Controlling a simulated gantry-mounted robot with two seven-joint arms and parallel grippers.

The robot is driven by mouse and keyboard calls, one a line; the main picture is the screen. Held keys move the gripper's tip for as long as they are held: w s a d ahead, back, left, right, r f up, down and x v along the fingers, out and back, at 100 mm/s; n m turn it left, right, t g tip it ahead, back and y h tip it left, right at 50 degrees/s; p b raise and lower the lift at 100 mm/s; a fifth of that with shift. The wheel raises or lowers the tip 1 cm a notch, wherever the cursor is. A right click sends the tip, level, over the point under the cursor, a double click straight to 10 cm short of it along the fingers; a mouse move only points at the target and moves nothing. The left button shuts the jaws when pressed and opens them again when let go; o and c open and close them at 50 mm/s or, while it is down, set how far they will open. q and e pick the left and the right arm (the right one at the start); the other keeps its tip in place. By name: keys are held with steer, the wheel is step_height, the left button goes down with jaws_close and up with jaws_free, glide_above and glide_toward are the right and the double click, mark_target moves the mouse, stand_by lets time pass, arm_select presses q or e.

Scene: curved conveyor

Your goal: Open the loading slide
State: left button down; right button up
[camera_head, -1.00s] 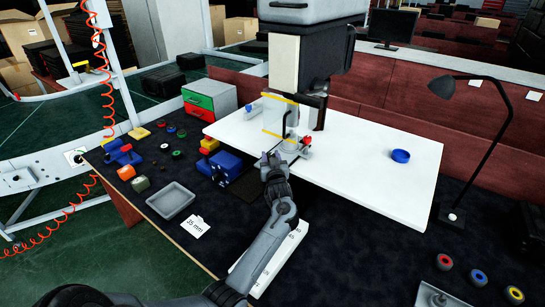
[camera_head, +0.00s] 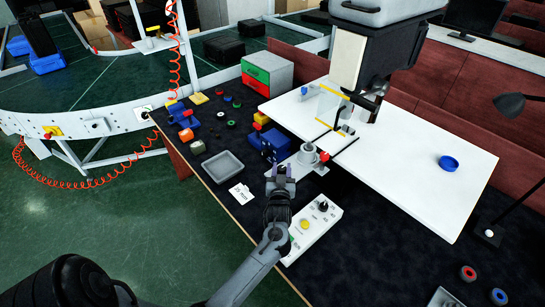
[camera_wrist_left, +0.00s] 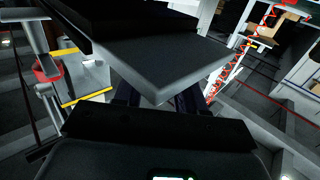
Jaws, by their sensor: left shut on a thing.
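The loading slide (camera_head: 292,167) is a light grey plate at the front edge of the white tabletop, below the press machine (camera_head: 375,65). A grey round fixture (camera_head: 308,154) and a red part stand at its inner end. My left gripper (camera_head: 280,173) is at the slide's outer end, shut on it. In the left wrist view a grey slab (camera_wrist_left: 160,65) fills the space before the fingers and hides their tips. A dark slot runs in the tabletop behind the fixture. My right gripper is not in view.
A white control box (camera_head: 315,232) with a dial and yellow button lies right of my left forearm. A blue block (camera_head: 270,145) stands close left of the slide. A grey tray (camera_head: 223,166) lies farther left.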

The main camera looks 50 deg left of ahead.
arm_select(q)
steer(key=shift+s, duration=0.55)
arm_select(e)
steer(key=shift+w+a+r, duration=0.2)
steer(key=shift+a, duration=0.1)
arm_select(q)
steer(key=c, duration=0.8)
jaws_free()
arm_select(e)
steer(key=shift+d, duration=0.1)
arm_select(q)
steer(key=shift+d, duration=0.15)
